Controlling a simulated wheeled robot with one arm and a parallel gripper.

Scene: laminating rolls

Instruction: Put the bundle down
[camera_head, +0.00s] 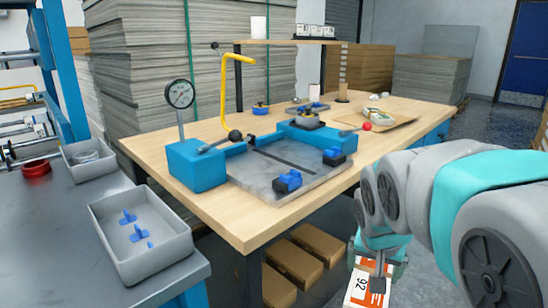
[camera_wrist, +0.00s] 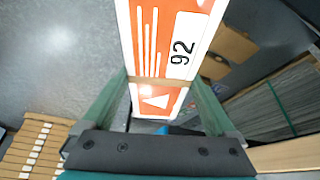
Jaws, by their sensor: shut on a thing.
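The bundle (camera_head: 362,288) is orange and white with a "92" on its label. In the head view it hangs at the bottom edge, partly cut off, in front of the workbench. In the wrist view the bundle (camera_wrist: 150,45) stretches from the top edge down between the fingers, with a narrow brown band across it. My gripper (camera_head: 378,258) is shut on it, and in the wrist view my gripper (camera_wrist: 165,85) has one green finger on each side. The bundle's far end is out of frame.
The wooden workbench (camera_head: 420,112) carries a blue clamping fixture (camera_head: 200,165) and small parts. Cardboard boxes (camera_head: 295,262) sit under it. A grey table with a parts tray (camera_head: 165,255) is at left. In the wrist view, labelled brown items (camera_wrist: 38,145) lie lower left; grey floor (camera_wrist: 60,50) is clear.

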